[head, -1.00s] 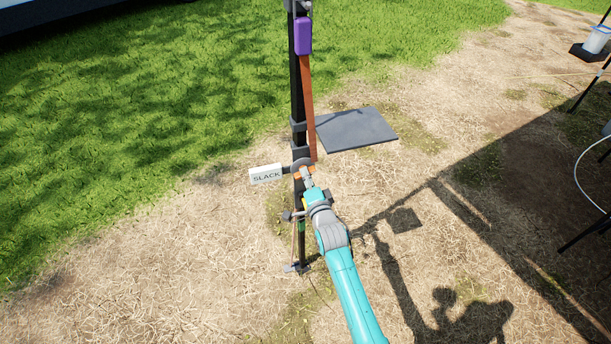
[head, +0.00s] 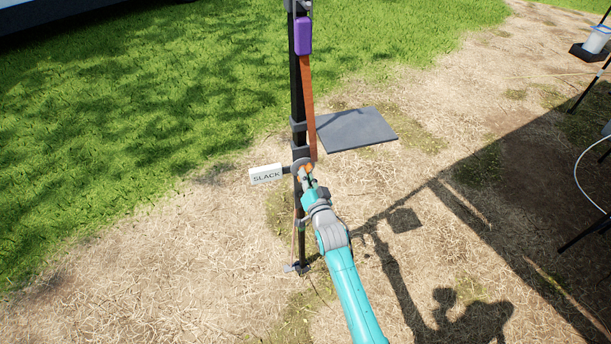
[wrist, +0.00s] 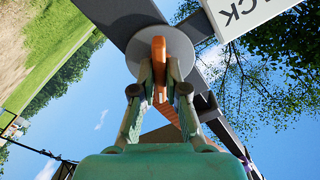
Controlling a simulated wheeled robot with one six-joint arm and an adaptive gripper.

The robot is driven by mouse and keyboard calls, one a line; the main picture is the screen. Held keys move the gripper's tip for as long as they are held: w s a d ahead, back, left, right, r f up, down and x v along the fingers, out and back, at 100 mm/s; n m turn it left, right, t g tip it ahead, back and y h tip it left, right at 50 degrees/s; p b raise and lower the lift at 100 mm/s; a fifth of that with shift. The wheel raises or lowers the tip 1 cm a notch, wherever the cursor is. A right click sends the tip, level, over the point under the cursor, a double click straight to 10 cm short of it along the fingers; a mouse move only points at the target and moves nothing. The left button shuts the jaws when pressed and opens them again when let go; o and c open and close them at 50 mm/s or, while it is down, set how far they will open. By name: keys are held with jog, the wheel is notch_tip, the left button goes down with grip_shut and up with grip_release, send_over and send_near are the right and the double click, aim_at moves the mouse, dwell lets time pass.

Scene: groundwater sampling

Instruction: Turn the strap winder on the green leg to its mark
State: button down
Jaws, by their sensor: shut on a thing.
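The strap winder shows as a grey disc (wrist: 185,48) with an orange handle (wrist: 158,62) in the wrist view, on a dark post (head: 298,105). In the head view the orange handle (head: 308,168) is small at my fingertips. My gripper (head: 307,175) is shut on the handle, with a finger on each side of it in the wrist view (wrist: 160,78). A white sign reading "SLACK" (head: 265,174) sticks out left of the winder. An orange-brown strap (head: 308,110) runs up to a purple block (head: 303,36). I cannot make out the mark.
A dark flat plate (head: 356,130) lies on the ground behind the post. A dark stand with a clear container (head: 598,40) and a pale hose (head: 583,160) are at the far right. Dry ground left of the post is clear.

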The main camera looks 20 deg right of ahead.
jog(key=n, duration=0.6)
jog(key=shift+n, duration=0.4)
jog(key=c, duration=1.1)
grip_release()
jog(key=s, duration=1.2)
